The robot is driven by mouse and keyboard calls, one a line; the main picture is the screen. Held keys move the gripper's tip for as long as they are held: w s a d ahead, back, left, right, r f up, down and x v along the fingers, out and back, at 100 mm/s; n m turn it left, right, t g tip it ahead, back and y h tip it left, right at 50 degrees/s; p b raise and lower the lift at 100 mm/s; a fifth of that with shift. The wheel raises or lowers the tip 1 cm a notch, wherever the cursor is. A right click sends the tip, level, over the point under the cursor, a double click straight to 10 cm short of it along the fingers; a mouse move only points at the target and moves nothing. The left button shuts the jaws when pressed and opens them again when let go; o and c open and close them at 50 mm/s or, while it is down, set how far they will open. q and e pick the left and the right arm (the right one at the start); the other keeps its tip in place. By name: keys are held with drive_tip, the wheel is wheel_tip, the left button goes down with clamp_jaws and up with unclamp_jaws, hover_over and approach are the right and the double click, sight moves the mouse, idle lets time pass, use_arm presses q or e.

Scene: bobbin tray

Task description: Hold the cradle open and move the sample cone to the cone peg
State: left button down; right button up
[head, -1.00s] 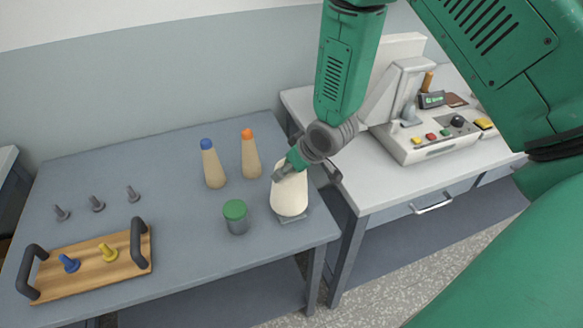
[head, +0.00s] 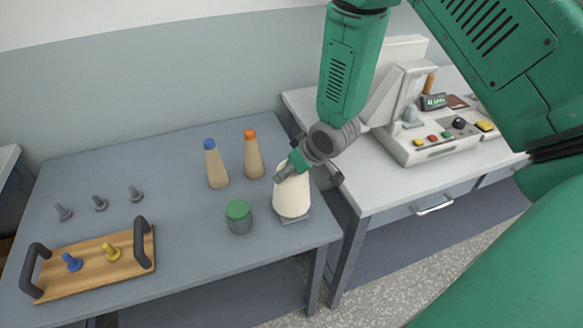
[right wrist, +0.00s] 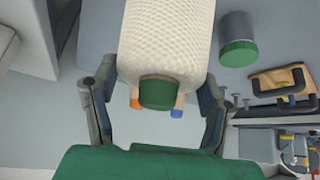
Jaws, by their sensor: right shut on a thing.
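A cream yarn cone (head: 291,196) with a green tip stands upright over a small grey plate (head: 297,217) at the front right corner of the grey table. Whether its base touches the plate is hard to tell. My right gripper (head: 290,172) is at the cone's top, its fingers closed on it. The right wrist view shows the cone (right wrist: 165,45) and its green tip (right wrist: 160,92) between the two fingers (right wrist: 160,105). A machine (head: 430,135) with a tilted arm stands on the right table; I cannot tell whether its cradle is open. My left gripper is out of view.
A green-lidded grey pot (head: 239,217) stands just left of the cone. A blue-topped cone (head: 216,167) and an orange-topped cone (head: 253,158) stand behind. A wooden tray (head: 90,272) with dark handles and several grey pegs (head: 100,203) are at the left. A gap separates the tables.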

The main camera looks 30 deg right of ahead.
drive_tip(key=shift+d+f, duration=0.1)
drive_tip(key=shift+d, duration=0.05)
idle(0.3)
drive_tip(key=shift+f+b, duration=0.65)
drive_tip(key=shift+f, duration=0.35)
drive_tip(key=o, duration=1.8)
drive_tip(key=shift+r, duration=0.1)
drive_tip(key=shift+s, duration=0.1)
drive_tip(key=shift+r, duration=0.1)
drive_tip(key=v, duration=1.1)
drive_tip(key=shift+s+r, duration=0.2)
